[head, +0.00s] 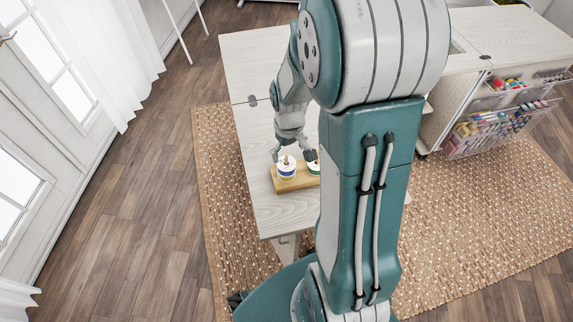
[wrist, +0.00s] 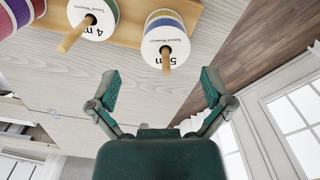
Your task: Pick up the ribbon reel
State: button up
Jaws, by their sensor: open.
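Ribbon reels with white faces stand on a light wooden peg board (head: 296,185). In the wrist view, a reel marked 5 m (wrist: 180,42) with blue and tan edges lies just beyond the space between my fingers. In the head view, one reel (head: 286,173) with a blue band and another with green (head: 313,168) show; my arm partly hides the second. My gripper (wrist: 160,82) is open and empty, apart from the reels. In the head view, it (head: 291,154) hangs close over the board.
The board stands on a pale wooden cabinet table (head: 250,70). More coloured reels (wrist: 20,12) show at the wrist view's upper left. A rack of threads (head: 495,125) is at the right. Window doors (head: 50,80) and a white curtain (head: 105,50) are at the left.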

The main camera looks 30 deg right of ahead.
aim_at(286, 165)
jog(key=shift+a+f, duration=0.2)
jog(key=shift+f, duration=0.2)
jog(key=f, duration=0.3)
jog(key=shift+w+a+f, duration=0.1)
jog(key=shift+a+f, duration=0.2)
jog(key=shift+f, duration=0.05)
jog(key=shift+d+f, duration=0.3)
jog(key=shift+f, duration=0.2)
jog(key=shift+a, duration=0.2)
jog(key=c, duration=0.9)
